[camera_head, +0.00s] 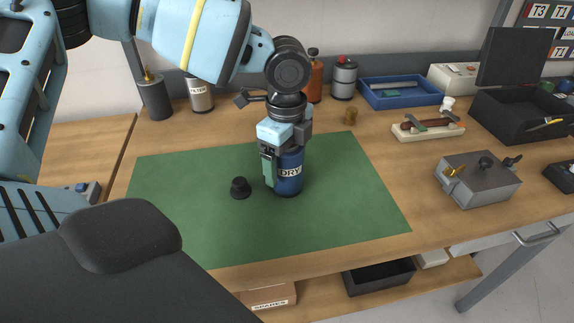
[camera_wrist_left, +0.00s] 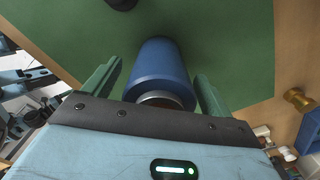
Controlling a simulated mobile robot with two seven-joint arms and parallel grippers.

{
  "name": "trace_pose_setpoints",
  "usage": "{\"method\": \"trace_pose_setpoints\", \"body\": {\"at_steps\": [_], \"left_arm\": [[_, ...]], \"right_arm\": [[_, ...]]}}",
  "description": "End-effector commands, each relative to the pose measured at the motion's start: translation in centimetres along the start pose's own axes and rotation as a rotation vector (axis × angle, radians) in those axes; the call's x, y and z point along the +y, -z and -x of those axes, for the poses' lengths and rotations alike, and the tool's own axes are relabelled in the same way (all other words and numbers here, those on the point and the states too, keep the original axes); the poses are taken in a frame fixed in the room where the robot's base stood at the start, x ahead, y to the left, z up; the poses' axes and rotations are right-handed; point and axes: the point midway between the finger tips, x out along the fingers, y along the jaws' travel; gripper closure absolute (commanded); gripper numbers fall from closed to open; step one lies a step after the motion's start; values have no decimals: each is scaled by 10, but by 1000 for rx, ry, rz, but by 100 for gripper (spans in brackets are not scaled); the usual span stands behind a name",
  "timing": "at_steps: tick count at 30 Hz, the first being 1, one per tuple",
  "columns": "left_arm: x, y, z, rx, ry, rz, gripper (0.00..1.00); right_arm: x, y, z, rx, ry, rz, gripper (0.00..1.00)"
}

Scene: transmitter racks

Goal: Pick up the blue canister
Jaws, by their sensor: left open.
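The blue canister (camera_head: 289,180), with a white label reading DRY, stands upright on the green mat (camera_head: 330,217). My left gripper (camera_head: 277,172) points down at it from above, and its body hides the canister's top in the head view. In the left wrist view the canister (camera_wrist_left: 163,72) lies between the two green fingers of my left gripper (camera_wrist_left: 155,88). The fingers are open, with a gap visible on each side of the canister. My right gripper is not in view.
A small black knob or cap (camera_head: 240,188) sits on the mat left of the canister. A blue tray (camera_head: 400,93), a grey box (camera_head: 478,181) and a black case (camera_head: 515,118) occupy the bench's right side. The mat's front is clear.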

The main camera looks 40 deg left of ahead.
Motion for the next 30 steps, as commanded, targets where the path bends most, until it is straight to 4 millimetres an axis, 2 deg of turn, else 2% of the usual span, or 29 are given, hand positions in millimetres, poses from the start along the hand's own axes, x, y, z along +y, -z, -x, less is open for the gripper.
{"method": "trace_pose_setpoints", "body": {"at_steps": [6, 19, 30], "left_arm": [[0, 0, -1, 0, 1, 0, 15], [0, 0, 0, 0, 1, -1, 72], [-1, 0, 5, 1, 4, -1, 72]], "right_arm": [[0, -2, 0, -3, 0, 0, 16], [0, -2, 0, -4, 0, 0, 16], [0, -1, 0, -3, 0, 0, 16]]}}
